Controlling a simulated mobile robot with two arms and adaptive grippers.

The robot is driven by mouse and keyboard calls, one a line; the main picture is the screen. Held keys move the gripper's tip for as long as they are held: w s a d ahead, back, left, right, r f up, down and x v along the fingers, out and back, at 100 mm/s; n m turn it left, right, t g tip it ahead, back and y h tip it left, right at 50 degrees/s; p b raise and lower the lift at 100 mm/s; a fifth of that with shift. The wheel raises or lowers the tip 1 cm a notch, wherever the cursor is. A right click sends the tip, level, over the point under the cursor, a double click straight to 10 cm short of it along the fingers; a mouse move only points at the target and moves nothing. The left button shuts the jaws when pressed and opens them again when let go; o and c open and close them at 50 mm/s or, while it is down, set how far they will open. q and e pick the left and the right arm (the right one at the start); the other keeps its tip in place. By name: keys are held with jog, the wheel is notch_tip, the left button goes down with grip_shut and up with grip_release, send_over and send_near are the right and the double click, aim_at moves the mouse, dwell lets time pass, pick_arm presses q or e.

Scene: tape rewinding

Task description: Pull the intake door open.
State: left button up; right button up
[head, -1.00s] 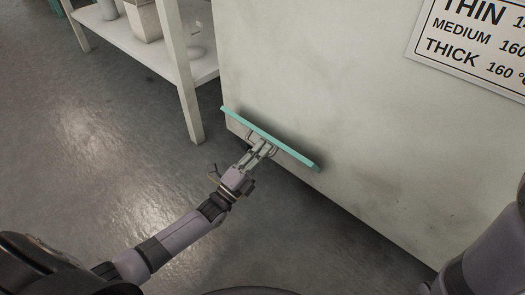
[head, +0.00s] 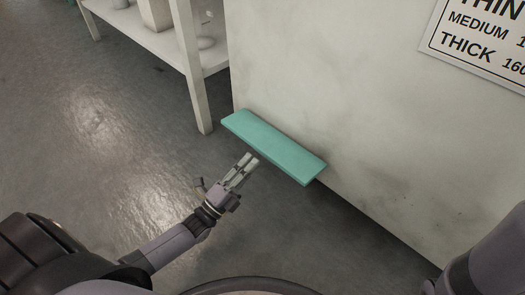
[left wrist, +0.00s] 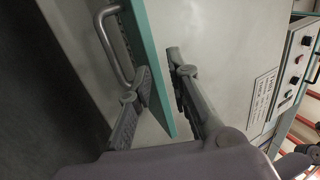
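The intake door (head: 273,146) is a long teal panel low on the pale machine, standing out from its wall with a broad flat face toward the head camera. In the left wrist view its teal edge (left wrist: 155,70) runs across the middle, with a metal bar handle (left wrist: 107,43) at its left. My left gripper (head: 248,161) is just in front of the door's outer edge in the head view. In the left wrist view its fingers (left wrist: 157,62) are apart, with the door's edge seen between them; contact is unclear. My right gripper is out of view.
The pale machine wall (head: 340,90) fills the right side, with a printed sign (head: 480,40). A white shelf (head: 160,40) stands at upper left, its leg near the door's left end. The grey floor (head: 90,140) at left is clear.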

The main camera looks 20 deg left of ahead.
pick_arm(q)
jog(key=shift+v, duration=1.6)
jog(key=shift+c, duration=0.3)
